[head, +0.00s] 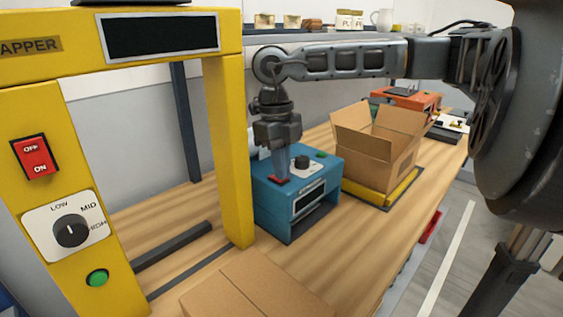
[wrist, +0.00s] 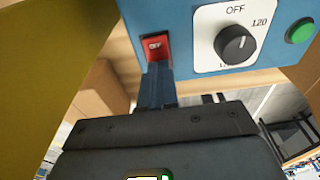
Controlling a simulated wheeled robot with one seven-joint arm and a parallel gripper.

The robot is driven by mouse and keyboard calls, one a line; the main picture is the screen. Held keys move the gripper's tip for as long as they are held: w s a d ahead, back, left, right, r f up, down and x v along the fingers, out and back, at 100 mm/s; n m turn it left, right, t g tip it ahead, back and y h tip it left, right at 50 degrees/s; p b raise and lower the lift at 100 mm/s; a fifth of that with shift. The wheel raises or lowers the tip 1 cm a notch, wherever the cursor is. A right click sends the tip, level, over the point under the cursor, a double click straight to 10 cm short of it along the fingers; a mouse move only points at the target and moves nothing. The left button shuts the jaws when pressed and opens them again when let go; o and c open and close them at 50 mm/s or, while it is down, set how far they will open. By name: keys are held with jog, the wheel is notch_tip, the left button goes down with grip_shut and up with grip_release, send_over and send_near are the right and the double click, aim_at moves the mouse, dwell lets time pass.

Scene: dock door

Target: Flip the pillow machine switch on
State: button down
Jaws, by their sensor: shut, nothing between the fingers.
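A blue machine (head: 268,209) stands on the wooden bench, just right of the yellow frame. I take it for the pillow machine, though no name on it is readable. In the wrist view its blue panel (wrist: 184,50) carries a red switch (wrist: 157,45) with small white lettering, which seems to read OFF. The switch's lower part is hidden by my fingers. My gripper (head: 281,175) points down at the switch end of the machine. It is shut and empty, with its fingertips (wrist: 158,75) at the switch. I cannot tell whether they touch it.
A dial (wrist: 236,44) and green button (wrist: 301,31) sit beside the switch. A yellow machine (head: 229,150), with its own red OFF/ON switch (head: 35,157), stands close on the left. An open cardboard box (head: 378,160) stands right; a closed carton (head: 255,288) lies in front.

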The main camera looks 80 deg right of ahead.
jog(key=shift+f+b, duration=0.4)
jog(key=shift+b, duration=0.55)
jog(key=b, duration=0.1)
jog(key=f+t+b, duration=0.1)
jog(key=b, duration=0.1)
jog(key=shift+s+a+h+b, duration=0.1)
jog(key=shift+s+h+b, duration=0.2)
jog(key=shift+h, duration=0.1)
jog(key=shift+r, duration=0.35)
jog(key=shift+w, duration=0.15)
jog(key=shift+w+d, duration=0.3)
jog(key=shift+w, duration=0.2)
jog(key=shift+w+d+r, duration=0.1)
jog(key=shift+w, duration=0.05)
